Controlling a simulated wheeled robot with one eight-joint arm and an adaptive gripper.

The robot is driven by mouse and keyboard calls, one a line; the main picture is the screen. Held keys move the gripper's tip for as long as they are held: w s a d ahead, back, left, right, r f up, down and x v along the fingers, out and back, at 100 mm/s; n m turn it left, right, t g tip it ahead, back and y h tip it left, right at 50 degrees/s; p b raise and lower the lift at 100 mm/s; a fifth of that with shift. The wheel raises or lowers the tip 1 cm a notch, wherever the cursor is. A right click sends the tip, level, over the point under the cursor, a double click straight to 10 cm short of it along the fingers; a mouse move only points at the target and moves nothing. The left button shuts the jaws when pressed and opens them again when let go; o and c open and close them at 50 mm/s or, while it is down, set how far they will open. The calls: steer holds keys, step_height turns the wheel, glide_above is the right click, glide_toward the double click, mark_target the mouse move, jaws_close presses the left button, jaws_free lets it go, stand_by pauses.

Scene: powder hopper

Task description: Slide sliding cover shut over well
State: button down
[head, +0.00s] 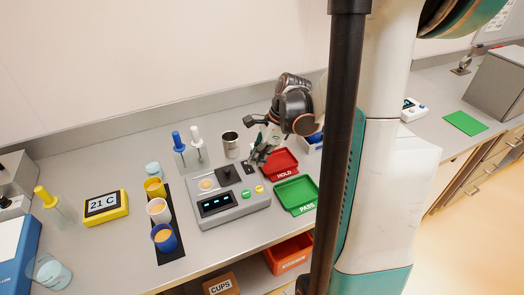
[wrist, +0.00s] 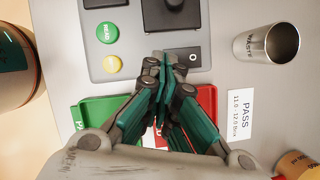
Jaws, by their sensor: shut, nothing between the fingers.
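The grey meter (head: 238,204) stands on the bench with a lit display. Its round well (head: 207,184) shows tan contents and is uncovered in the head view. The dark sliding cover (head: 228,175), with a raised knob, sits just right of the well. In the wrist view the black cover (wrist: 178,16) is at the top edge, partly cut off, and the well is out of view. My gripper (head: 257,160) is shut and empty, above the meter's right rear part. In the wrist view my closed fingertips (wrist: 163,60) are below the cover, beside a black switch marked O (wrist: 192,57).
Green (head: 245,194) and yellow (head: 259,189) buttons are on the meter. Red HOLD (head: 282,170) and green PASS (head: 299,192) trays lie to its right. A metal waste cup (head: 230,146) stands behind. A black rack with several cups (head: 159,210) is to the left.

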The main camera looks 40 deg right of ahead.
mark_target(237, 174)
steer(key=x, duration=0.3)
steer(key=shift+w+a+f+b, duration=0.15)
steer(key=shift+b, duration=0.25)
steer(key=shift+w+a, duration=0.3)
steer(key=shift+a, duration=0.2)
steer(key=shift+w+a, duration=0.35)
steer(key=shift+a, duration=0.2)
steer(key=shift+w+a+r, duration=0.25)
steer(key=shift+w+a, duration=0.1)
steer(key=shift+a, duration=0.05)
steer(key=shift+a, duration=0.1)
steer(key=a, duration=0.2)
steer(key=w+a, duration=0.1)
steer(key=a, duration=0.2)
steer(key=w+a, duration=0.1)
steer(key=a, duration=0.1)
steer(key=shift+a+b, duration=0.3)
steer(key=shift+b, duration=0.05)
steer(key=shift+d, duration=0.1)
